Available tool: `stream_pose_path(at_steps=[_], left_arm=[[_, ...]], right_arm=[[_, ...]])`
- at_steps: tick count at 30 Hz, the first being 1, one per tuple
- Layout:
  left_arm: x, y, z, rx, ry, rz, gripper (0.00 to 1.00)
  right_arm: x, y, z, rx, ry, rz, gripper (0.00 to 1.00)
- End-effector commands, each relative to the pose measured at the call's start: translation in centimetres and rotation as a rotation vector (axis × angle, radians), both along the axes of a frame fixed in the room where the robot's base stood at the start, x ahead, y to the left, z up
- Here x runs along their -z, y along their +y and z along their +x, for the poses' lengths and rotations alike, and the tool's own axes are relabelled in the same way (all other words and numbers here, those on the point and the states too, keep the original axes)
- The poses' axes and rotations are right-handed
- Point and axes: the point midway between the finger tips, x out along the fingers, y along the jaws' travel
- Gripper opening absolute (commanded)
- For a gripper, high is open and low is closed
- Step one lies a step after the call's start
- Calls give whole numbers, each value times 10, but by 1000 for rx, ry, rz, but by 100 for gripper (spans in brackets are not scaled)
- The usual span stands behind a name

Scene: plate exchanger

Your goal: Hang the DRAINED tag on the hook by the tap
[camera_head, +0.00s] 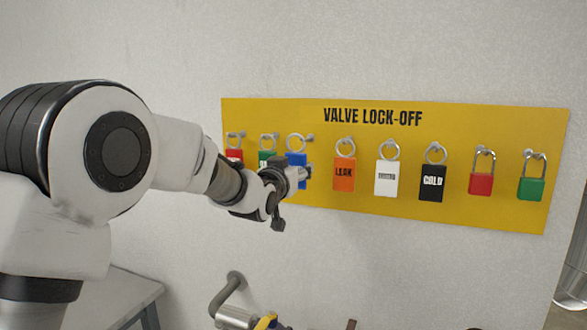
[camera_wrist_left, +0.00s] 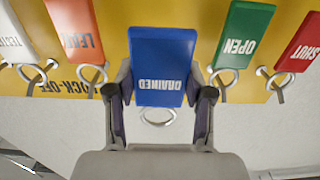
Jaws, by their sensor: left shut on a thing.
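My left gripper (camera_head: 300,173) is shut on the blue DRAINED tag (camera_head: 296,158) in front of the yellow board. In the left wrist view the blue tag (camera_wrist_left: 163,62) is upside down between the two fingers (camera_wrist_left: 163,95), its lettering facing the camera. Its metal ring (camera_wrist_left: 158,117) shows no peg through it there. In the head view the ring (camera_head: 296,142) is just left of a board peg (camera_head: 310,138). The hook by the tap cannot be made out. My right gripper is not in view.
The yellow VALVE LOCK-OFF board (camera_head: 450,120) holds an orange LEAK tag (camera_head: 344,176), a white tag (camera_head: 388,180), a black COLD tag (camera_head: 433,184) and red and green padlocks (camera_head: 481,183). Red and green tags hang left of the blue one. Grey pipework (camera_head: 232,300) stands below.

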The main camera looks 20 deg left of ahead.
Motion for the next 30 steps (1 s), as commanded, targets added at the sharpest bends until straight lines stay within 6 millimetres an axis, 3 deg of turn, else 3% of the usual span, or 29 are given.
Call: stream_pose_path(at_steps=[30], left_arm=[[-2,-1,37,0,-1,0,20]], right_arm=[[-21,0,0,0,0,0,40]])
